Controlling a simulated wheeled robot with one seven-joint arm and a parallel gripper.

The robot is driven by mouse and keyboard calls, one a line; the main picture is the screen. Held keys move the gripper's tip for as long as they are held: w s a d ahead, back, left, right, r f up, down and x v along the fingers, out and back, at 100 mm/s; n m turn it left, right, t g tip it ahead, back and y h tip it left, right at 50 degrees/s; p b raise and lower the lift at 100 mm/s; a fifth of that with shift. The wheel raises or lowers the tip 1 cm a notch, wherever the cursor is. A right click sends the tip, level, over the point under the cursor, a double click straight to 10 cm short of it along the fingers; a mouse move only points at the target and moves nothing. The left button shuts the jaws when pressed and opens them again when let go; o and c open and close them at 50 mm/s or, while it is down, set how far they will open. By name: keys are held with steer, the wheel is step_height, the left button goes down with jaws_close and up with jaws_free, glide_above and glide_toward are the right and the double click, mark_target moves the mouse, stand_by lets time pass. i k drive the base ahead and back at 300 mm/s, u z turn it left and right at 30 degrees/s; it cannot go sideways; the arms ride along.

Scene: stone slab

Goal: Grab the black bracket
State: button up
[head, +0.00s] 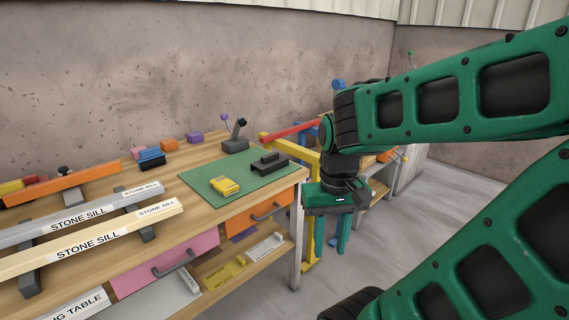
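The black bracket (269,164) lies on the green mat (238,199) near the right end of the wooden workbench. It is a dark, low piece with a raised block on top. My gripper (334,203) hangs from the green arm to the right of the bracket, past the bench's right edge. It is clear of the bracket and does not touch it.
A yellow device (224,186) lies on the mat left of the bracket. A dark stand with a lever (236,143) is behind it. Stone sills (96,234) lie across the left of the bench. Red, yellow and blue frames (296,131) stand right of the bench.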

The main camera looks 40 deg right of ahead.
mark_target(271, 162)
steer(key=z, duration=0.1)
steer(key=i, duration=1)
steer(key=u, duration=0.05)
